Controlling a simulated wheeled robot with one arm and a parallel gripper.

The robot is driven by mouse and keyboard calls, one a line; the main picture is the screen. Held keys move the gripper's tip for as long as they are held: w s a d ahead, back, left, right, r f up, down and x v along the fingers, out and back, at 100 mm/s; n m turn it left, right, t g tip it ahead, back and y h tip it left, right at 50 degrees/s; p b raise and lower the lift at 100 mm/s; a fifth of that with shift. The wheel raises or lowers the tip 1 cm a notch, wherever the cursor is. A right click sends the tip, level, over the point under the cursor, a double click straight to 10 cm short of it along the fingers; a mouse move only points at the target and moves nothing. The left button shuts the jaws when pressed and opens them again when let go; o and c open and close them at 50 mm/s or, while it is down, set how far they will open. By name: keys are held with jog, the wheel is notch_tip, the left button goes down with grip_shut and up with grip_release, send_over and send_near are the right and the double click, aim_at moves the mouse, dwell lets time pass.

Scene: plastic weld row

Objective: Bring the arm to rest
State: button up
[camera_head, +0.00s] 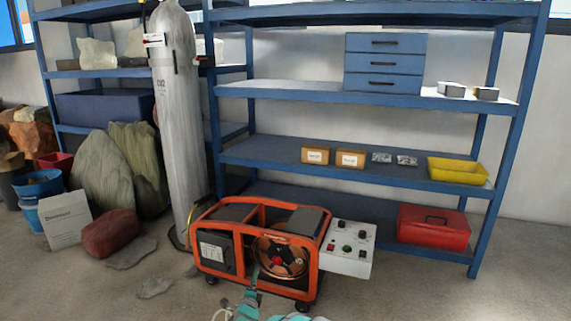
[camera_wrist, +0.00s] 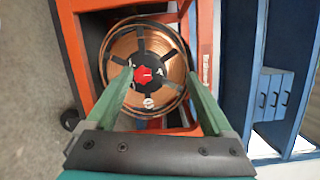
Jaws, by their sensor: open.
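My gripper (camera_wrist: 155,95) shows in the wrist view with two green fingers spread apart and nothing between them. It faces a copper wire spool (camera_wrist: 121,48) with a dark spoked hub and a red centre, set in an orange-framed machine (camera_wrist: 77,45). In the head view my teal gripper and arm end (camera_head: 247,302) are at the bottom middle, in front of the orange machine (camera_head: 310,262) and its spool (camera_head: 296,262). The fingertips overlap the spool in the wrist view; I cannot tell whether they touch it.
A grey control panel (camera_head: 341,263) juts from the machine's right side. A tall grey gas cylinder (camera_head: 178,120) stands behind left. Blue shelves (camera_head: 275,155) hold boxes, drawers (camera_head: 384,64) and a yellow tray (camera_head: 457,172). A red toolbox (camera_head: 432,231) sits low. Rocks (camera_head: 100,180) lie left. The front right floor is clear.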

jog(key=w+d+r+n+g+y, duration=0.25)
jog(key=w+d+r+n, duration=0.25)
jog(key=d+r+n, duration=0.5)
jog(key=s+d+r+n+g+h, duration=0.3)
jog(key=s+d+r+g, duration=0.3)
jog(key=s+d+r, duration=0.7)
jog(key=s+d+r+n+g, duration=0.1)
jog(key=s+d+r+g, duration=0.1)
jog(key=s, duration=0.8)
jog(key=s+d+r+n+g, duration=0.1)
jog(key=s+d+g, duration=0.2)
jog(key=s, duration=0.8)
jog(key=s+n+g+y, duration=0.1)
jog(key=s+n+g, duration=0.2)
jog(key=s, duration=1.5)
jog(key=s+a+r+n+g+y, duration=0.1)
jog(key=s+n+g, duration=0.2)
jog(key=s, duration=1.5)
jog(key=shift+s+a+r, duration=0.25)
jog(key=shift+a, duration=0.05)
jog(key=shift+c, duration=0.3)
